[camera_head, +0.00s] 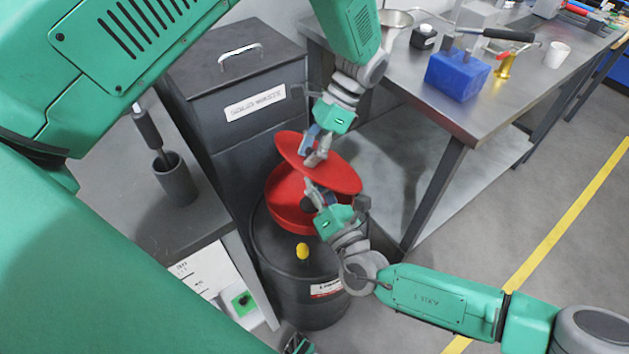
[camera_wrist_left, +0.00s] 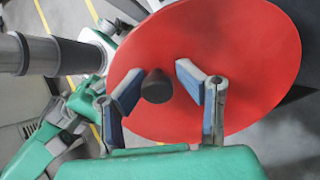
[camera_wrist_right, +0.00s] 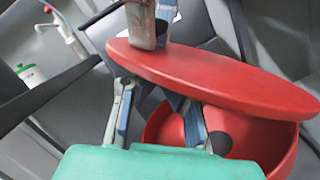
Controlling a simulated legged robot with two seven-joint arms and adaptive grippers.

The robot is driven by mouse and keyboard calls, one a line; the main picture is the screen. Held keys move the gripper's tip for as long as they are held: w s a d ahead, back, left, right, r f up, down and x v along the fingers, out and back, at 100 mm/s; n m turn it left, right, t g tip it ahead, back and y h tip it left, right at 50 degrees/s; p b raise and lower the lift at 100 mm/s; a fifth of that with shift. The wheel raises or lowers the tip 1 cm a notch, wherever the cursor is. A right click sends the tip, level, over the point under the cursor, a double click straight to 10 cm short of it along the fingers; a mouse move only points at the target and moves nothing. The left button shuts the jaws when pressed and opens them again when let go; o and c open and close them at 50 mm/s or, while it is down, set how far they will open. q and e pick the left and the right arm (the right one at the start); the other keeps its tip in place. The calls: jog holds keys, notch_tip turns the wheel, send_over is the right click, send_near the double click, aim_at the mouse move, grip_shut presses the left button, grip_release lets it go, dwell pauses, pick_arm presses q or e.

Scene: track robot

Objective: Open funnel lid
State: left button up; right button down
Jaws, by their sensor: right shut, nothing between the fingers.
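The red round funnel lid (camera_head: 342,177) is tilted up, with a gap between it and the red funnel bowl (camera_head: 284,199) on a dark drum. In the left wrist view, the black knob (camera_wrist_left: 157,86) stands between the fingers of my left gripper (camera_head: 316,153), which is open with space on both sides. My right gripper (camera_head: 317,190) is shut and empty. In the right wrist view, its fingertips (camera_wrist_right: 178,103) are at the underside of the lid (camera_wrist_right: 220,80), above the bowl (camera_wrist_right: 268,142); the lid partly hides them. Whether they touch it is unclear.
A dark bin (camera_head: 240,95) stands behind the drum (camera_head: 300,285). A metal workbench (camera_head: 480,105) is at right, holding a blue block (camera_head: 458,74). At left, a bench holds a grey cup with a brush (camera_head: 175,180). The floor at right is clear.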

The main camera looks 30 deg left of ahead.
pick_arm(q)
jog(key=shift+s+f, duration=0.15)
jog(key=shift+s, duration=0.1)
pick_arm(e)
jog(key=shift+w+r, duration=0.3)
jog(key=shift+r, duration=0.1)
pick_arm(q)
jog(key=shift+d, duration=0.1)
